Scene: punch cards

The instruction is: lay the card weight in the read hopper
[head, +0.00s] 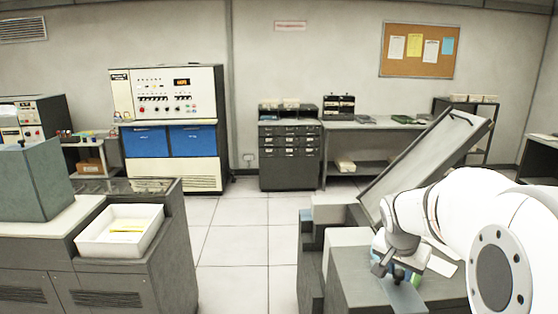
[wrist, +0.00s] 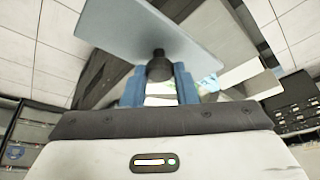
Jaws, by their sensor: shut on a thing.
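My gripper (head: 397,268) is low over the dark grey machine (head: 352,282) at the right of the head view. In the wrist view, its two blue fingers (wrist: 158,74) are shut on the dark round knob of the card weight (wrist: 135,28). The weight is a flat, pale blue-grey plate, tilted in that view. I cannot clearly make out the read hopper; a long sloping grey tray (head: 425,155) rises from the machine behind my arm. Whether the weight touches anything is unclear.
A white tray (head: 92,243) with yellow cards sits on a cabinet at left, beside a grey-green box (head: 40,180). A pale flat piece (head: 441,265) lies on the machine right of my gripper. A control console (head: 170,95) stands behind. The tiled floor (head: 235,245) between is clear.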

